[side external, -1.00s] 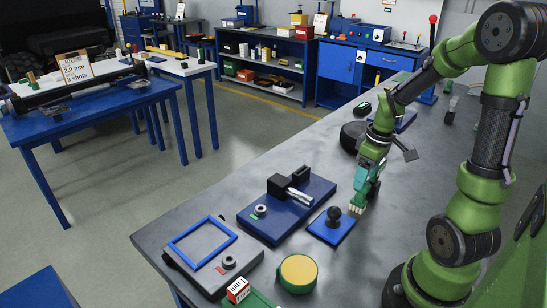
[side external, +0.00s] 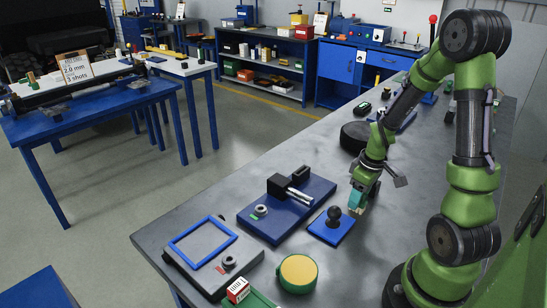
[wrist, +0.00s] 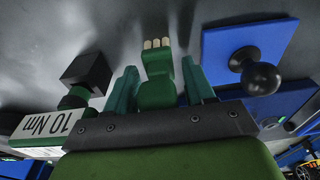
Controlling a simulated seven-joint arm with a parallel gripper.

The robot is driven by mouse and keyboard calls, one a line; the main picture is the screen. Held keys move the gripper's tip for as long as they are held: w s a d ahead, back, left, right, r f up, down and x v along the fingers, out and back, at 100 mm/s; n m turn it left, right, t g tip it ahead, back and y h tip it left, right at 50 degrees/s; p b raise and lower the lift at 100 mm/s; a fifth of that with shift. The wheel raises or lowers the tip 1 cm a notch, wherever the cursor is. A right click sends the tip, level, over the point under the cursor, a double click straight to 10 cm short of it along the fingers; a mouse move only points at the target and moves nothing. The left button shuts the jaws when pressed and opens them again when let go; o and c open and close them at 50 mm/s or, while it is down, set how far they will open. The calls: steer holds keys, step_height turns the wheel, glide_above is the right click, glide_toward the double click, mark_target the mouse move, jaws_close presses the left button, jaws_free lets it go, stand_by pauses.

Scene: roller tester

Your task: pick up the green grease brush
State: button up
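The green grease brush (wrist: 157,62) shows in the wrist view, with a dark green body and pale cream bristle tufts at its far end. My gripper (wrist: 159,72) has its two teal fingers on either side of the brush, apart from each other. Narrow gaps seem to show beside the brush, so the fingers look open around it. In the side external view my gripper (side external: 358,198) is low over the grey bench, just right of a blue plate with a black ball knob. There the brush is mostly hidden by the fingers.
The blue plate (side external: 320,229) with its black knob (side external: 334,213) is close to the gripper. In the wrist view a block marked 10 Nm (wrist: 45,128) and a black cube-headed item (wrist: 86,74) are at left. A blue fixture (side external: 285,208) and yellow-topped round tin (side external: 298,271) stand nearby.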

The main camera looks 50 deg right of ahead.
steer(key=c, duration=0.8)
step_height(320, 180, up, 10)
steer(key=shift+r, duration=0.1)
